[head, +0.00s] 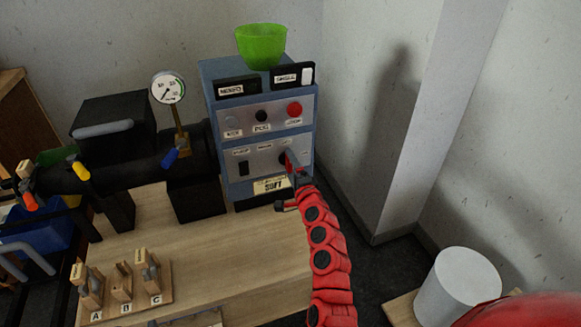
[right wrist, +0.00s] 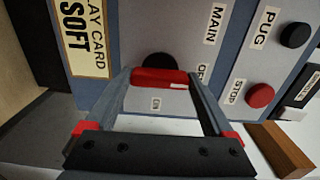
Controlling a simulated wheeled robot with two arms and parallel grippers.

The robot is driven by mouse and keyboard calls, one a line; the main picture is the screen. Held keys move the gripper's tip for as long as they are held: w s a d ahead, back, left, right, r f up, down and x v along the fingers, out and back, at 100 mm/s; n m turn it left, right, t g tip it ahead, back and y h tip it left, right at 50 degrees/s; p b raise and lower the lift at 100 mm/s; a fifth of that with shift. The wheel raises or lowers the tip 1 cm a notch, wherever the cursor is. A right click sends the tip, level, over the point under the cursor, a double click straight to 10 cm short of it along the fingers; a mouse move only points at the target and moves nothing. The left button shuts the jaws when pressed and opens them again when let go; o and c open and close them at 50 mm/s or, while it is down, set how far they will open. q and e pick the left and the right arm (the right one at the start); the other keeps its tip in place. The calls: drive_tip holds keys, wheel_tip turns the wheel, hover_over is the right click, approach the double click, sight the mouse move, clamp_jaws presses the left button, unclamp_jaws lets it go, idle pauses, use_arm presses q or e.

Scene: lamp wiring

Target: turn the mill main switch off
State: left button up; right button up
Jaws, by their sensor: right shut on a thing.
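The mill's control box (head: 226,125) is a blue cabinet with grey panels at the back of the table. Its main switch has a red handle (right wrist: 160,77) on a round black base (right wrist: 158,60), beside the labels MAIN, OFF and ON in the right wrist view. My right gripper (head: 291,163) reaches the lower panel. Its fingers (right wrist: 160,82) are shut on the red handle, one at each end. A white mark shows near the handle's right end in the wrist view. I cannot tell for certain which label it points at. My left gripper is not in view.
A red stop button (head: 294,109) and a black PUG button (head: 261,116) sit above the switch. A green bowl (head: 261,46) stands on the cabinet. A gauge (head: 168,87) and black pipework are left. Labelled wooden pieces A, B, C stand front left. A white cylinder (head: 458,285) is right.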

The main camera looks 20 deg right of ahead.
drive_tip(key=shift+f, duration=0.1)
drive_tip(key=o, duration=1.1)
drive_tip(key=shift+s, duration=0.1)
drive_tip(key=s, duration=0.5)
drive_tip(key=s+b, duration=0.1)
drive_tip(key=s, duration=1.1)
drive_tip(key=shift+s+d+b, duration=0.15)
drive_tip(key=shift+d+b, duration=0.15)
drive_tip(key=shift+b, duration=0.05)
